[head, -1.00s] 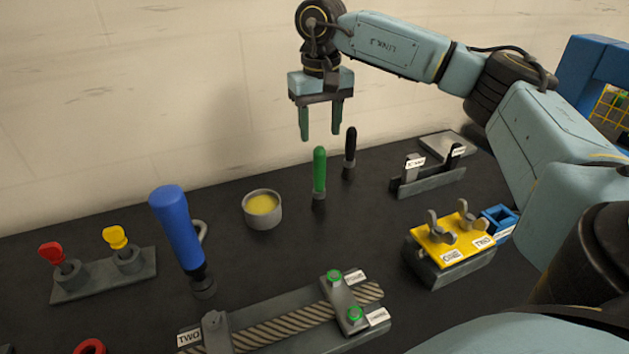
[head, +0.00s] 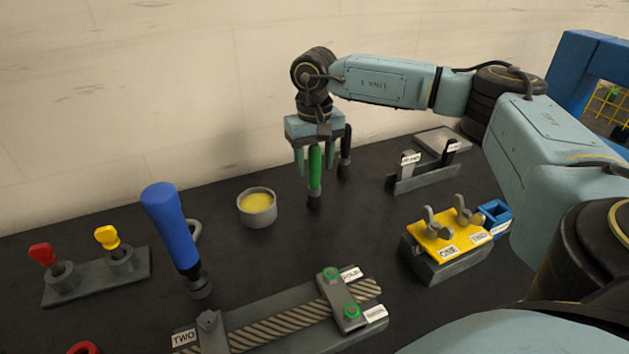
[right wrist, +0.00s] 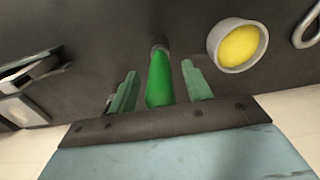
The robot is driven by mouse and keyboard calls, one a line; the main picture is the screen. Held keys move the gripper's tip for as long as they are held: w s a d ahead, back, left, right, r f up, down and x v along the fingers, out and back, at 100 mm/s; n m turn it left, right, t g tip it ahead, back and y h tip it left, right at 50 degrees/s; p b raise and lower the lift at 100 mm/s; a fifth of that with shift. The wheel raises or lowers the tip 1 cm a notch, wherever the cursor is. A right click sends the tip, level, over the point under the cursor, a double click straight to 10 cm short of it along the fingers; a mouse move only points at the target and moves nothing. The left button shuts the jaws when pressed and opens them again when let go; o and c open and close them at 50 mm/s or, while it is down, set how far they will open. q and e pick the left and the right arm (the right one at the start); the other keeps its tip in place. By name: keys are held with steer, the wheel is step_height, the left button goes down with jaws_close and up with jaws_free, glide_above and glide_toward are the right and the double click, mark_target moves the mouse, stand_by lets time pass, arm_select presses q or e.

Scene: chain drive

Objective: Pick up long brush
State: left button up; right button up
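A green-handled tool (head: 315,180), which looks like the long brush, stands upright on the dark bench with a black lower end. My right gripper (head: 315,172) is lowered over it from above, open, with one finger on each side of the green handle. In the right wrist view the green handle (right wrist: 160,82) lies between the two fingers (right wrist: 159,84), with a gap on both sides. A black-handled tool (head: 345,165) stands just behind to the right, partly hidden by the gripper. My left gripper is not in view.
A cup of yellow grease (head: 257,210) stands left of the green tool, with a blue-handled tool (head: 172,230) further left. A rope fixture (head: 285,325) lies in front. A yellow-topped block (head: 447,235) and a grey rack (head: 425,180) stand to the right.

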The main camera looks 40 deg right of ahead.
steer(key=c, duration=1)
steer(key=shift+r, duration=0.1)
